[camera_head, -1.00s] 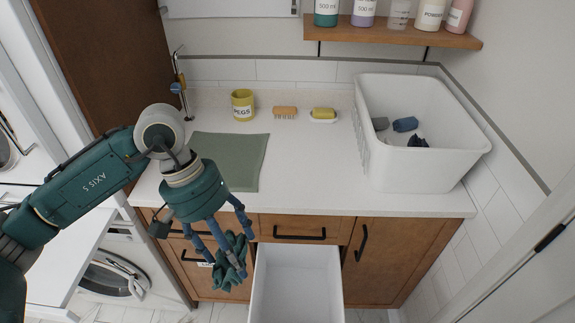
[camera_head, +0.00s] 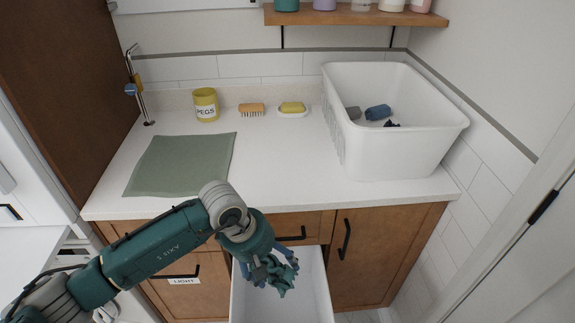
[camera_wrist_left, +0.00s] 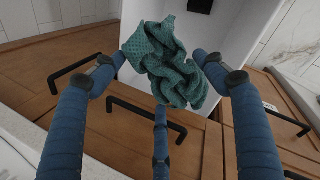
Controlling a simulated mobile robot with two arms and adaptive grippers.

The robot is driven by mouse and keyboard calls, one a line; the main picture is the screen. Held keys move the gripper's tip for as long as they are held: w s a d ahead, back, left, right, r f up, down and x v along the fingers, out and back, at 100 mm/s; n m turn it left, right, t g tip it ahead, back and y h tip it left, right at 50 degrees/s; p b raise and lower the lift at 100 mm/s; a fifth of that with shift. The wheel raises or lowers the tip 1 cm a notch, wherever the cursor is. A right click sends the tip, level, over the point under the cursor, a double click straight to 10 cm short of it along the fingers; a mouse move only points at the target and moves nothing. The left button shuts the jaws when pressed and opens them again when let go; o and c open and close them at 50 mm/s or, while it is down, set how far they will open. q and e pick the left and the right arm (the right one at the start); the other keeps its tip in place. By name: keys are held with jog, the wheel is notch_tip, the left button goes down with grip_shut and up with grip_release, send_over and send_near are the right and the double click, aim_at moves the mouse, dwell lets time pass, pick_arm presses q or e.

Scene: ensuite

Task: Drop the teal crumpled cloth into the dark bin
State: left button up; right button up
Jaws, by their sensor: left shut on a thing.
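The teal crumpled cloth (camera_head: 283,281) hangs in my left gripper (camera_head: 270,270), in front of the counter and over the back part of an open white pull-out bin (camera_head: 307,290). In the left wrist view the cloth (camera_wrist_left: 172,62) sits between the blue fingers of the gripper (camera_wrist_left: 168,80), partly over the white bin interior (camera_wrist_left: 225,40). The fingers are shut on it. No label shows on the open pull-out, so I cannot tell from the frames whether it is the dark bin. My right gripper is not in view.
A closed wooden front labelled LIGHT (camera_head: 183,281) is left of the open pull-out. On the counter are a green mat (camera_head: 180,164), a PEGS pot (camera_head: 206,105), a brush (camera_head: 251,108), soap on a dish (camera_head: 292,109) and a white basket (camera_head: 400,145) holding dark cloths.

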pick_arm(q)
notch_tip(320, 180, down, 3)
jog(key=shift+f+b, duration=0.2)
jog(key=shift+b, duration=0.3)
jog(key=shift+f, duration=0.4)
jog(key=o, duration=1.1)
jog(key=shift+r, duration=0.1)
jog(key=v, duration=1.2)
